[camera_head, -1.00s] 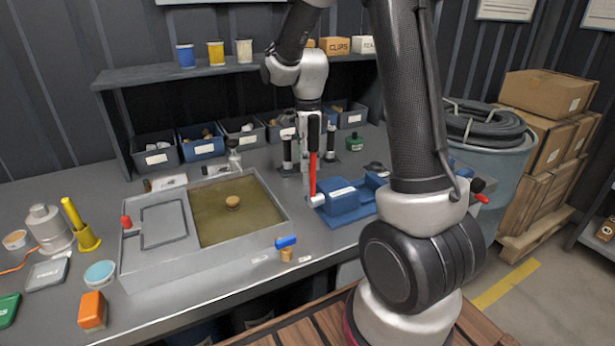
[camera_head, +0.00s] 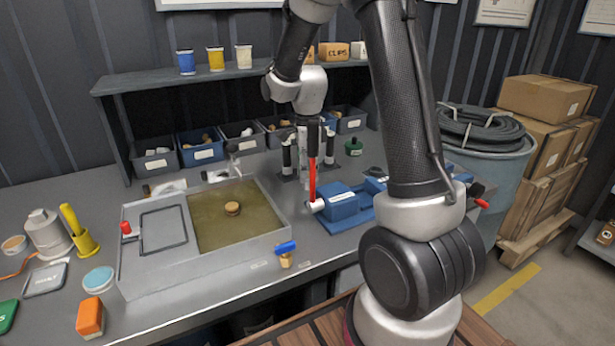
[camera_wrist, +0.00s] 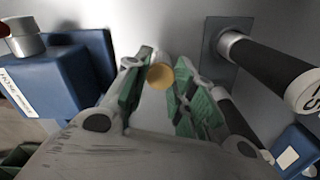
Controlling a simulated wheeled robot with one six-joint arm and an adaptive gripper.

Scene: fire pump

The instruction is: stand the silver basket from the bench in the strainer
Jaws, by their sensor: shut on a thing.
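My gripper (camera_wrist: 160,90) points down over the back of the bench, among dark upright cylinders. Its green-padded fingers are closed on a small silver cylinder with a tan round end, which I take to be the silver basket (camera_wrist: 160,72). In the head view my gripper (camera_head: 303,135) is partly behind the red lever, and the held thing is not clear. I cannot single out the strainer for certain. A labelled blue housing (camera_head: 338,203) stands in front and to the right of my gripper; it is at the left in the wrist view (camera_wrist: 45,85).
A red lever with a black grip (camera_head: 312,175) rises beside the blue housing. A dark cylinder (camera_wrist: 265,60) stands close right of my fingers. The grey tray (camera_head: 155,270) of brownish liquid lies to the left. Bins (camera_head: 203,150) line the back under a shelf (camera_head: 220,76).

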